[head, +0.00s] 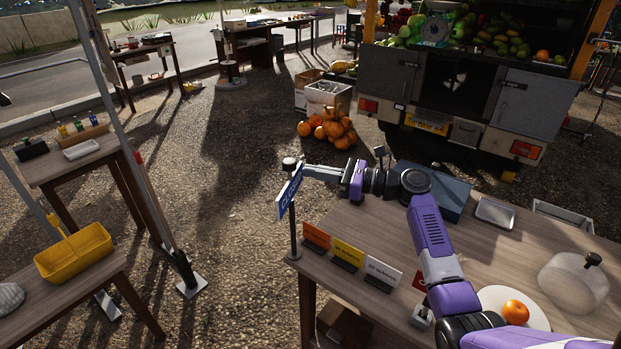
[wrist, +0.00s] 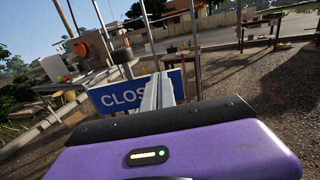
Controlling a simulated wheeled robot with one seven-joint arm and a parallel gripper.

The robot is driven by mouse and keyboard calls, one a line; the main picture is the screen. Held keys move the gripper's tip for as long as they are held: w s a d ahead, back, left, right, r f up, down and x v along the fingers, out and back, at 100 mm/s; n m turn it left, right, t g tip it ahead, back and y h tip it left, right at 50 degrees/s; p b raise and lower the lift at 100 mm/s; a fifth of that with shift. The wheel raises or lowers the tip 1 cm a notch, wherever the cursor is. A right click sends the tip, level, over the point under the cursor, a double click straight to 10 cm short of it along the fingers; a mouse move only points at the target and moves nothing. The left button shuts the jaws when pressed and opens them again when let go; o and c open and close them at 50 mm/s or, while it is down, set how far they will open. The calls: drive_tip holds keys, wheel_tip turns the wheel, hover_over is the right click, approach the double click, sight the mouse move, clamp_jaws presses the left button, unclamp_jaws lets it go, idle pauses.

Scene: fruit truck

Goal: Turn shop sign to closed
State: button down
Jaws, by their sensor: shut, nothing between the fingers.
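The shop sign (head: 290,190) is a blue board with white lettering on a thin post with a dark round top, at the far left corner of the wooden table. In the head view it is turned nearly edge-on and only part of the lettering shows. In the wrist view the sign (wrist: 122,95) reads "CLOS", with the rest hidden behind my fingers. My gripper (head: 308,170) is shut and empty, with its fingertips right by the sign's upper right edge. The fingers (wrist: 160,92) overlap the sign's right part in the wrist view. I cannot tell whether they touch it.
Orange, yellow and white cards (head: 348,254) stand along the table's (head: 470,258) left edge. A plate (head: 533,311) with an orange, a glass dome (head: 574,280) and a metal tray (head: 495,213) lie to the right. A truck (head: 470,95) stands behind.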

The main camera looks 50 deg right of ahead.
drive_tip(key=shift+w+a, duration=0.2)
drive_tip(key=shift+w, duration=0.25)
